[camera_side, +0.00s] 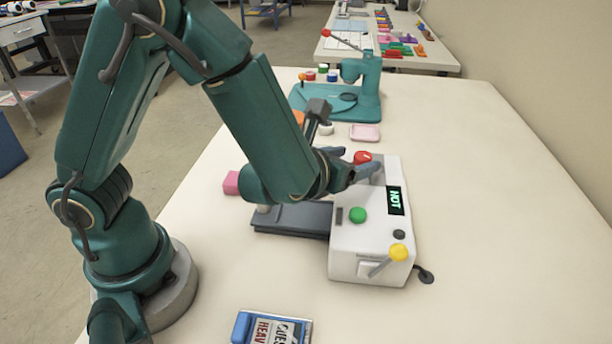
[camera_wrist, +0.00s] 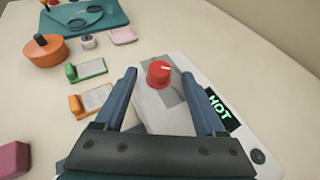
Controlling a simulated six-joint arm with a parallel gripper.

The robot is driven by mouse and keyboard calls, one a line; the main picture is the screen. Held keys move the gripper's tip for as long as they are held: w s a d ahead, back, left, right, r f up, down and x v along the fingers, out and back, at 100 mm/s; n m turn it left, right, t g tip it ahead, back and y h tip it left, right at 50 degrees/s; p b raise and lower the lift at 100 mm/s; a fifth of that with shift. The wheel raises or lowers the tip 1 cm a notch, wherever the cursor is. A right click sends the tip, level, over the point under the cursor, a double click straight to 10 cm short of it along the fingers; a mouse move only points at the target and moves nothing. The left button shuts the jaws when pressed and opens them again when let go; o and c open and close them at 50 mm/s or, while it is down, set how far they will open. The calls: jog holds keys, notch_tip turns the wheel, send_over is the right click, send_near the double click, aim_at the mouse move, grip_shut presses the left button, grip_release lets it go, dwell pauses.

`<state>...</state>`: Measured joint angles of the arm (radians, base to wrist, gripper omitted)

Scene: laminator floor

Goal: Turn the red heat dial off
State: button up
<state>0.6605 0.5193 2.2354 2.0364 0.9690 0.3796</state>
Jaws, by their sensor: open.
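The red heat dial (camera_side: 362,157) sits on top of the white laminator (camera_side: 345,240), at its far end. My gripper (camera_wrist: 161,72) is open, with one blue-grey finger on each side of the dial's line. The dial lies between and slightly beyond the fingertips, and I cannot tell whether they touch it. In the side view my gripper (camera_side: 360,163) is low over the laminator near the dial. The laminator's display (camera_side: 395,201) shows green letters reading HOT.
A green button (camera_side: 357,215), a dark knob (camera_side: 399,234) and a yellow-knobbed lever (camera_side: 398,253) are on the laminator. A teal press (camera_side: 365,85) stands behind. A pink block (camera_side: 231,183) lies left. The table's right side is clear.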

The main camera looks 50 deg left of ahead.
aim_at(363, 156)
jog(key=shift+x, duration=2.1)
jog(key=shift+c, duration=0.4)
grip_shut()
jog(key=shift+n+y, duration=0.4)
jog(key=shift+y, duration=0.1)
jog(key=n+g+y, duration=0.3)
jog(key=n+y, duration=0.2)
jog(key=shift+w+g, duration=0.1)
jog(key=shift+g, duration=0.2)
jog(key=shift+n+g+y, duration=1.3)
jog(key=shift+n+g, duration=0.5)
jog(key=shift+n, duration=0.2)
jog(key=shift+a+r+n+g+y, duration=0.1)
jog(key=shift+n+g+y, duration=0.5)
jog(key=shift+n+g, duration=0.65)
